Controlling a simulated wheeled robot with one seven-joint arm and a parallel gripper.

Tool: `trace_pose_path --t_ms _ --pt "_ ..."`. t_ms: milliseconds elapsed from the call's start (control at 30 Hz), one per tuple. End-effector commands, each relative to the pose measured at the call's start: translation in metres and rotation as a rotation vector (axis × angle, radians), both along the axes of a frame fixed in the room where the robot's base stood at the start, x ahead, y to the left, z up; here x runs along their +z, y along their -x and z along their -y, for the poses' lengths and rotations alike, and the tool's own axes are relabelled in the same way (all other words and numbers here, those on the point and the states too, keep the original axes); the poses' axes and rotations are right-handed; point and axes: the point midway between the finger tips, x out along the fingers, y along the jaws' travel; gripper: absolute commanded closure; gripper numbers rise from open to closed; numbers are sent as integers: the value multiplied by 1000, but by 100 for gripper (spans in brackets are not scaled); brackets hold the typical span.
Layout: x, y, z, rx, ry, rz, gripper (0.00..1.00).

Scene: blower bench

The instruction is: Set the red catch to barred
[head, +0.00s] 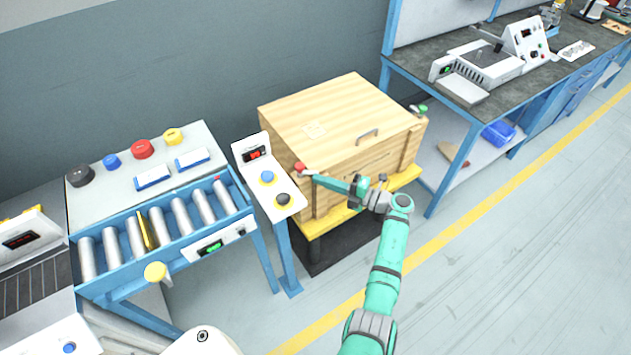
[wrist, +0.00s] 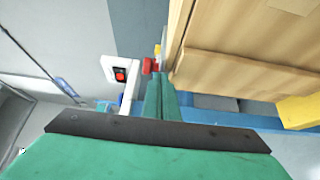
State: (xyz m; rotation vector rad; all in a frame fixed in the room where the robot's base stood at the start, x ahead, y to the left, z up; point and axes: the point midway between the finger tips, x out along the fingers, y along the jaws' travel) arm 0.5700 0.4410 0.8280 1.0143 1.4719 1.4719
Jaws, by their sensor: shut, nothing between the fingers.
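The red catch (head: 299,167) sits at the left front corner of the wooden box (head: 335,105). It also shows in the wrist view (wrist: 148,66), just beyond my fingertips. My gripper (head: 314,176) is shut and empty, reaching left along the box front with its tips at or very near the catch. I cannot tell whether they touch it. The fingers (wrist: 160,84) partly cover the catch in the wrist view, and its exact setting is hard to read. A green catch (head: 421,109) is on the box's right side.
A post panel (head: 268,175) with a red display, a blue knob and a dark knob stands close left of the box. A roller conveyor (head: 165,225) lies further left. A workbench (head: 440,80) stands at the right. The floor in front is clear.

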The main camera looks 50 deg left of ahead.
Motion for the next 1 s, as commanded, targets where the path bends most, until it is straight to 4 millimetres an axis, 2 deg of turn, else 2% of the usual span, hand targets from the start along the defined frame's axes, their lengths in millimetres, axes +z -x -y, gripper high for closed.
trace_pose_path --t_ms 667,1000 --pt "0 -2 3 -6 0 0 100" --pt "-1 23 22 7 0 0 100"
